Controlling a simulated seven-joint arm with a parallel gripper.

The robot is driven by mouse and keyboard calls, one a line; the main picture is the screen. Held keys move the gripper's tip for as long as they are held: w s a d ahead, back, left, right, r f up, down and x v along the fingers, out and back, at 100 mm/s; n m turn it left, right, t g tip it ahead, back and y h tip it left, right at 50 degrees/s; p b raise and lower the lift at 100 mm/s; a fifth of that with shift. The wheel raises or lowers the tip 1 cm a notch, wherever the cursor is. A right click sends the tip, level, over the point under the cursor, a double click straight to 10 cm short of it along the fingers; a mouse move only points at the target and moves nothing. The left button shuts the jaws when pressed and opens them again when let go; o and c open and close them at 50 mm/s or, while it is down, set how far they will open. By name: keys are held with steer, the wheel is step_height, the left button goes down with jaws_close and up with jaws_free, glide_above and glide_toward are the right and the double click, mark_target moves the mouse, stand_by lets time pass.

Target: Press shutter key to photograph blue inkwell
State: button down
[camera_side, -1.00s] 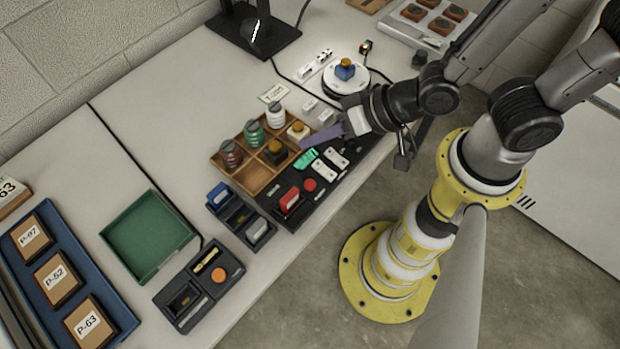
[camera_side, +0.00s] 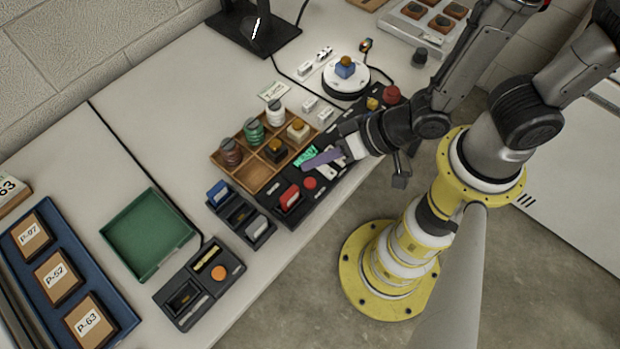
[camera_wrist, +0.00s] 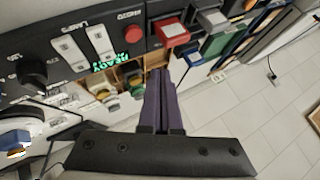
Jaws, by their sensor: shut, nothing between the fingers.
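The blue inkwell (camera_side: 345,70) with an orange-brown top stands on a round white turntable (camera_side: 336,85); in the wrist view it shows at the lower left edge (camera_wrist: 15,152). My gripper (camera_side: 306,164), with purple fingers, is shut and empty over the black control panel (camera_side: 268,206). In the wrist view the fingertips (camera_wrist: 158,74) are beside the lit green READY display (camera_wrist: 130,62). The panel has a red block-shaped key (camera_side: 290,197) and a round red button (camera_side: 310,183). I cannot read which one is the shutter key. Contact with the panel cannot be told.
White lamp switches (camera_wrist: 100,40) and a black knob (camera_wrist: 32,70) sit on the panel. A wooden compartment tray (camera_side: 228,172) with several inkwells stands behind it. A red knob (camera_side: 391,94) is near the turntable. A green tray (camera_side: 148,235) lies left.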

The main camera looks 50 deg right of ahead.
glide_above(316, 186)
steer(key=shift+f, duration=2.25)
steer(key=shift+f, duration=0.1)
steer(key=shift+f, duration=0.3)
steer(key=shift+f, duration=0.45)
stand_by(1.1)
steer(key=shift+r, duration=0.85)
step_height(316, 186, up, 5)
steer(key=shift+r, duration=0.1)
stand_by(0.5)
